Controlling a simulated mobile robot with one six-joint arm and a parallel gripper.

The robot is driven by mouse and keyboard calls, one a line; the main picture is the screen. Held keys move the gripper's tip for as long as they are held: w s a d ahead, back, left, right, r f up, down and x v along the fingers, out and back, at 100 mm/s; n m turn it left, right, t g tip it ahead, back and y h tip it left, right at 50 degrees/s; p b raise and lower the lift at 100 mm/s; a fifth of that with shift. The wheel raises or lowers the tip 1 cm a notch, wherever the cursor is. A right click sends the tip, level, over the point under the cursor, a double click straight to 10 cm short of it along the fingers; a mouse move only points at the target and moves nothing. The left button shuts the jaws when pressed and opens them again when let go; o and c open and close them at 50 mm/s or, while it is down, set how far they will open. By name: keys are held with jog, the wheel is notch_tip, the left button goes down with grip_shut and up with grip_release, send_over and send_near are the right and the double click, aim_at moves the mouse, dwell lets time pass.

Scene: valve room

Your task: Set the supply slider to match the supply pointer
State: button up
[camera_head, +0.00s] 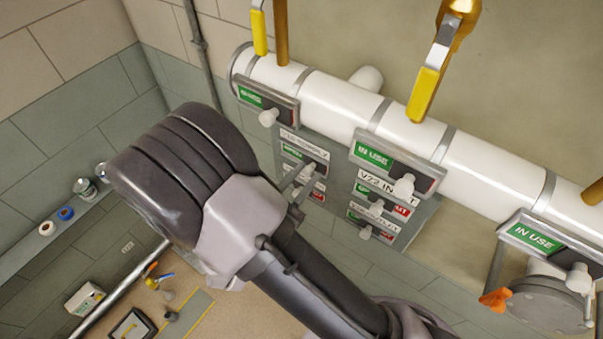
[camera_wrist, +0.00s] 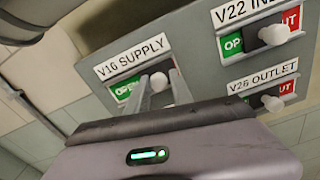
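The V16 SUPPLY slider shows in the wrist view as a pale round knob (camera_wrist: 158,82) on a plate under its label (camera_wrist: 130,55). In the head view the knob (camera_head: 308,170) is partly behind my gripper (camera_head: 297,186). My gripper (camera_wrist: 162,92) is open, one finger on each side of the knob. A gap shows, and contact cannot be told. No pointer marked as supply can be made out.
The V22 slider knob (camera_wrist: 274,34) and V26 OUTLET knob (camera_wrist: 272,103) sit close right on the same panel. Above runs a white pipe (camera_head: 335,105) with IN USE plates (camera_head: 374,155) and yellow-handled levers (camera_head: 424,95). A shelf (camera_head: 30,255) is at far left.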

jog(key=o, duration=0.3)
jog(key=shift+s+d, duration=0.15)
jog(key=shift+o, duration=0.2)
jog(key=v, duration=1.7)
jog(key=shift+a, duration=0.25)
jog(key=shift+f, duration=0.1)
